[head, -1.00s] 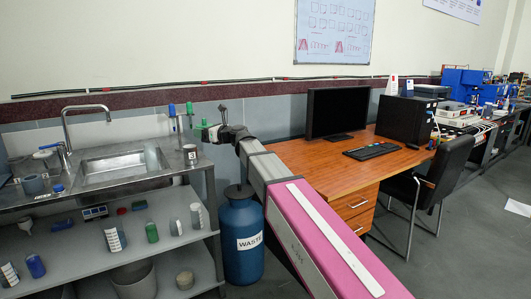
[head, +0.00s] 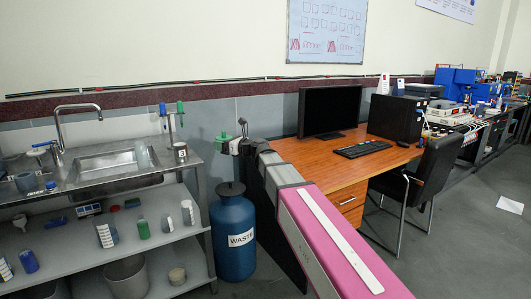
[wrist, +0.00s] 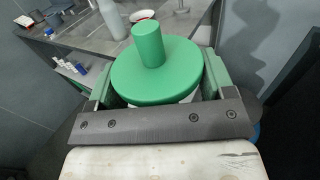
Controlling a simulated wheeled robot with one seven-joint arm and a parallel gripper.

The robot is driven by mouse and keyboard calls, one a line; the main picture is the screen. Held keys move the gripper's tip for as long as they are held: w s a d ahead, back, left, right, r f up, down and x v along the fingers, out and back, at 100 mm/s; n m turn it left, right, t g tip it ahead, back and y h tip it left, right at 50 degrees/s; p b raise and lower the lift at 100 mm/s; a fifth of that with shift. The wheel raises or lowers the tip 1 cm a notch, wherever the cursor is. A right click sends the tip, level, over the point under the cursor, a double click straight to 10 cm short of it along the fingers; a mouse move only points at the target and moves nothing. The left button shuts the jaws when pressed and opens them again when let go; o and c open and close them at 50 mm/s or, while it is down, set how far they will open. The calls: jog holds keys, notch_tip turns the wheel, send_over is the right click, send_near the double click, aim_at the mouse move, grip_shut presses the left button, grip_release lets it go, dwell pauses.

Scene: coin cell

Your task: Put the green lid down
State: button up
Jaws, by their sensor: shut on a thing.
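The green lid (wrist: 150,72), a round disc with an upright knob on top, sits between the two green fingers of my gripper (wrist: 160,85) in the wrist view. My gripper is shut on it, and the lid's underside is mostly hidden; a pale patch shows below its edge. In the head view my gripper (head: 234,142) is small, right of the sink bench and above the blue waste container. Green parts show there, but I cannot tell lid from fingers.
The blue waste container (head: 234,222) stands on the floor below my gripper. The steel sink bench (head: 130,186) is to its left, with cups and bottles on the lower shelf (head: 165,248). The wooden desk (head: 290,160) with a monitor (head: 328,110) is to its right.

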jog(key=s+d+f, duration=0.5)
jog(key=d+f, duration=0.1)
jog(key=d, duration=0.6)
jog(key=s+d+f+m+t, duration=0.1)
jog(key=s+d+f, duration=0.4)
jog(key=d, duration=0.7)
jog(key=s+d+f+h, duration=0.1)
jog(key=s+d+f, duration=0.4)
jog(key=d+f, duration=0.3)
jog(key=d, duration=0.4)
jog(key=shift+d+t, duration=0.15)
jog(key=shift+t, duration=0.25)
jog(key=shift+s, duration=0.1)
